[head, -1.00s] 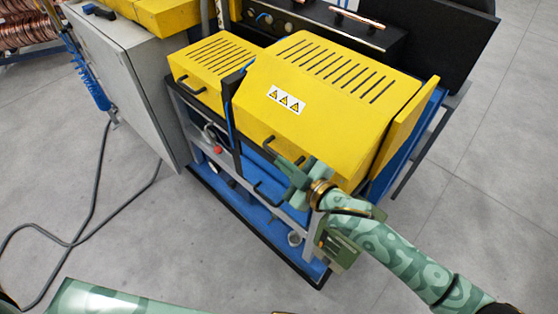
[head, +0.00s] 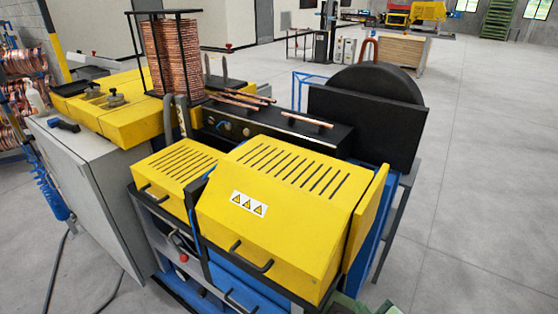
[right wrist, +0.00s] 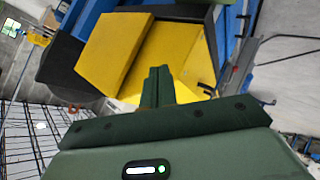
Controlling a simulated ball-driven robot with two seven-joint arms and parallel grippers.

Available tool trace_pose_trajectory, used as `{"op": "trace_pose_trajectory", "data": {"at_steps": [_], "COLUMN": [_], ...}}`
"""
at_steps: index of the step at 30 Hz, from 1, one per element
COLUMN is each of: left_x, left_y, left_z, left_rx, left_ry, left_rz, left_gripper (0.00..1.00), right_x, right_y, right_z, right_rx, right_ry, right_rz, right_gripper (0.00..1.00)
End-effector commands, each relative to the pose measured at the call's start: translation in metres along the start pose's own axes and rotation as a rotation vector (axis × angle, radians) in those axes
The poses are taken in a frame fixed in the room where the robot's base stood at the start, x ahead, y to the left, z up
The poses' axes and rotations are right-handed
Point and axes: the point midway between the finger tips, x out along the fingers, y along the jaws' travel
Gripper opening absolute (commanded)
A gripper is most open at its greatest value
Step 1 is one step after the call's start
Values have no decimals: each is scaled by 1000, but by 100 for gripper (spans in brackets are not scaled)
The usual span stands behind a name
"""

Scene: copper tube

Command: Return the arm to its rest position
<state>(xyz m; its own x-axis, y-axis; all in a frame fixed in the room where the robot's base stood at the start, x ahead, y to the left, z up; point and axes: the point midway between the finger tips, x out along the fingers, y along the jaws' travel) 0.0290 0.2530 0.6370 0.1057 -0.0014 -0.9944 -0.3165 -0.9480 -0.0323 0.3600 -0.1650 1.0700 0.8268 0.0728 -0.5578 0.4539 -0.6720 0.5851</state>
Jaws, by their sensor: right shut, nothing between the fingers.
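My right gripper (right wrist: 157,84) shows in the right wrist view. Its two green fingers are together, with nothing between them. Behind the fingers is the yellow cover (right wrist: 178,50) of the machine, and I cannot tell how far off it is. In the head view only a small green part of my right arm shows at the bottom edge, right of the machine's yellow cover (head: 275,215). The rest of the arm is out of that view. My left gripper is not in view.
Copper tubes (head: 240,98) lie on the machine's black top (head: 330,135). A copper coil stack (head: 172,55) stands behind, inside a black frame. A grey cabinet (head: 85,170) stands at the left. The floor (head: 490,200) at the right is clear.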

Motion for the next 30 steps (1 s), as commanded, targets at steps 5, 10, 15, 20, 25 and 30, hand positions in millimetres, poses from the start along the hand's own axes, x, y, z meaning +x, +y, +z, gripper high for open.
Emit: {"op": "trace_pose_trajectory", "data": {"at_steps": [5,10,15,20,25,30], "left_x": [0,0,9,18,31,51], "left_y": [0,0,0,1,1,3], "left_z": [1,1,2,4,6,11], "left_rx": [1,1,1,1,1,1], "left_ry": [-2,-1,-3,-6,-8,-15], "left_rz": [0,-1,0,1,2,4], "left_gripper": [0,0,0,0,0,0], "right_x": [-39,-81,-48,-6,35,59], "right_y": [22,35,-3,-56,-134,-249], "right_z": [75,130,164,199,253,342], "right_rx": [20,23,39,74,138,260], "right_ry": [-292,-521,-562,-565,-583,-640], "right_rz": [50,78,10,-76,-190,-328], "right_gripper": [0,0,0,0,0,0]}}
